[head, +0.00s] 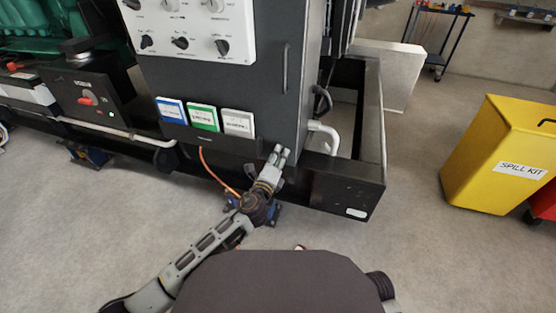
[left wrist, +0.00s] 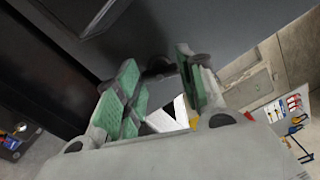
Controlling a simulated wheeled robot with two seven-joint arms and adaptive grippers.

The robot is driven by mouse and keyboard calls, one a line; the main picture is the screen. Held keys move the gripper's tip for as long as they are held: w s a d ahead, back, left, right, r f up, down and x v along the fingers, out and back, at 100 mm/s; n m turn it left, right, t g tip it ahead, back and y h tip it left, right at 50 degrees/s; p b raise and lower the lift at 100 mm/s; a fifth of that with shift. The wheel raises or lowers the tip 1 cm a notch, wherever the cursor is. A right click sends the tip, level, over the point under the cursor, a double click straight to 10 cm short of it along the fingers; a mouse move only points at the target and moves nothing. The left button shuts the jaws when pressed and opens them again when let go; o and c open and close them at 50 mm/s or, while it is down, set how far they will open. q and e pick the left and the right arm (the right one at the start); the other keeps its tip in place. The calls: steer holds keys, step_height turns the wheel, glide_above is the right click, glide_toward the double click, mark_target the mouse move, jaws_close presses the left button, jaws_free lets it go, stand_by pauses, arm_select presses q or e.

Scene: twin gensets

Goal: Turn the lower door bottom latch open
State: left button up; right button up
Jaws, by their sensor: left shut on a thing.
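The black cabinet door (head: 262,85) stands below the white control panel, with an upright handle (head: 285,68) near its right edge. My left gripper (head: 281,152) reaches up to the door's lower right corner. Its fingers are shut on a small dark part there, which I take to be the lower door bottom latch; the fingers hide it in the head view. In the left wrist view the green-padded fingers (left wrist: 160,85) stand either side of this dark latch (left wrist: 158,66), against the grey door face. The latch's angle cannot be made out. My right gripper is not in view.
Blue, green and white labelled boxes (head: 203,117) sit on the door's lower front. An orange cable (head: 214,175) hangs left of my gripper. The black base frame (head: 345,190) juts out at right. A yellow spill kit bin (head: 500,150) stands further right, with clear floor between.

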arm_select(q)
steer(key=n, duration=0.4)
steer(key=shift+a+n+b, duration=0.1)
steer(key=shift+n+b, duration=0.2)
steer(key=shift+n, duration=0.1)
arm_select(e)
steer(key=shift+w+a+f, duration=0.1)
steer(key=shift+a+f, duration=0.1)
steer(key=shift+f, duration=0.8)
arm_select(q)
steer(key=o, duration=1)
steer(key=shift+v, duration=3.7)
